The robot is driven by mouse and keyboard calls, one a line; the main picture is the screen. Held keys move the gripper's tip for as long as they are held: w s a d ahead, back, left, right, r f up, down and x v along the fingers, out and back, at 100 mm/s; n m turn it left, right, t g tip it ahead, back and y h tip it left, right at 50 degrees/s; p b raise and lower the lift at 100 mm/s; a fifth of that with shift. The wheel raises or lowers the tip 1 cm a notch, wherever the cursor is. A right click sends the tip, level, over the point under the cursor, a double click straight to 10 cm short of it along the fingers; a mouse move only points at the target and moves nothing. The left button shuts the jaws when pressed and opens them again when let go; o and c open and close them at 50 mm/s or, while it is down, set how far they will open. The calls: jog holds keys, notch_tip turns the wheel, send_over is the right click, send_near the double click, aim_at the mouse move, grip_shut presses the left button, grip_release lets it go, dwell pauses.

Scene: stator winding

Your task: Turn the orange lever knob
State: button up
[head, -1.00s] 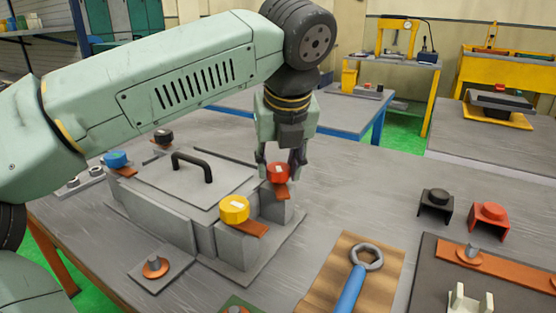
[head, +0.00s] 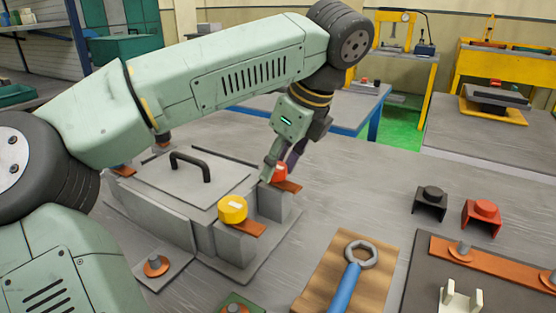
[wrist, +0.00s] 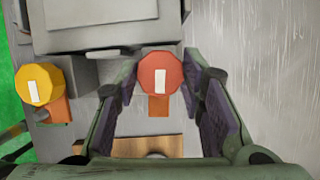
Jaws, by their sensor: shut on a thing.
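The red-orange knob (head: 281,172) sits on the right corner block of a grey box-like fixture (head: 150,205), with an orange-brown tab beside it. In the wrist view the knob (wrist: 160,76) lies between my two fingers, its white stripe running up and down the picture and its tab below. My gripper (head: 278,170) comes down on it from above, tilted, and is shut on it. In the head view the near finger hides part of the knob. A yellow knob (head: 232,208) with a similar tab sits on the front corner block; it also shows in the wrist view (wrist: 39,84).
A black handle (head: 191,163) stands on the fixture's lid. A blue-handled ring wrench (head: 350,280) lies on a wooden board in front. Black (head: 431,198) and red (head: 484,213) capped pieces stand to the right. Bare table lies right of the fixture.

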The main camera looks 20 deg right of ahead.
jog(key=shift+f+n, duration=0.2)
jog(key=shift+n, duration=0.1)
jog(key=o, duration=0.9)
jog(key=shift+o, duration=1.1)
jog(key=shift+r, duration=0.1)
